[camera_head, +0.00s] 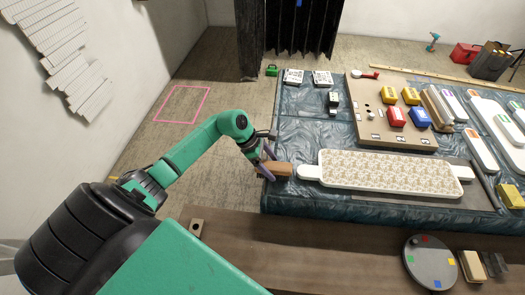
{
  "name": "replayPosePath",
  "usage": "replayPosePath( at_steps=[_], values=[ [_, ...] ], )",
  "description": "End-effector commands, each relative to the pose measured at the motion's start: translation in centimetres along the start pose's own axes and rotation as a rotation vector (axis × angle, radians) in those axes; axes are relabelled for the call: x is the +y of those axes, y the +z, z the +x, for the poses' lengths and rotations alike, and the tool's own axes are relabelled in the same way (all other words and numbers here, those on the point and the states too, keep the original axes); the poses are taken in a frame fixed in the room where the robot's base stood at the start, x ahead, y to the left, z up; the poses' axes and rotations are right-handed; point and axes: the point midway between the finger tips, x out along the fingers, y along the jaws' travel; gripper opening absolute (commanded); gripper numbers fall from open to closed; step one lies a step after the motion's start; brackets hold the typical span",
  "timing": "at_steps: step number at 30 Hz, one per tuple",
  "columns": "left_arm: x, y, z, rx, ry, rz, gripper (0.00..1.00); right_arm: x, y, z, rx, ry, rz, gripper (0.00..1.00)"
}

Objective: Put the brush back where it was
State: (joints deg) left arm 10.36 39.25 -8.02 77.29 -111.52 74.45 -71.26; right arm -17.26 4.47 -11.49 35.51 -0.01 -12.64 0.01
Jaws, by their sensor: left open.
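A small brown piece (281,169), which looks like the brush, lies at the left front edge of the blue-covered table, just left of the white end of a long patterned board. My left gripper (267,167) is open at the brown piece's left end, its fingers pointing at the table. The fingers partly hide that end, and I cannot tell whether they touch it. My right gripper does not show.
The long patterned board (390,173) lies along the blue-covered table (300,115). Behind it, a wooden panel (385,135) carries several coloured blocks. A grey disc (430,262) sits on the front bench (330,245). A pink outline (182,104) marks bare floor at left.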

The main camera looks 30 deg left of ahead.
Motion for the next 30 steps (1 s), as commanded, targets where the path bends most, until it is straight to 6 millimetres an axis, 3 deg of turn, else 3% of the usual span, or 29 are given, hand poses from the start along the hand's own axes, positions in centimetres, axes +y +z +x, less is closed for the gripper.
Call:
replayPosePath(
  at_steps=[9,12,16,30],
  values=[
    [0.0,-0.3,-7.5,0.005,0.002,0.004,0.87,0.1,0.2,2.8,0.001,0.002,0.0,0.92],
    [0.0,-0.2,-9.1,0.003,0.001,0.002,0.87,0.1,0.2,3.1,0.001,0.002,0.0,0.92],
    [0.0,0.0,-9.9,0.001,0.0,0.001,0.87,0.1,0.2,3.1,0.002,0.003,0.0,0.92],
    [0.0,0.0,-9.9,-0.001,0.0,0.0,0.87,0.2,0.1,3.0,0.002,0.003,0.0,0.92]
  ],
)
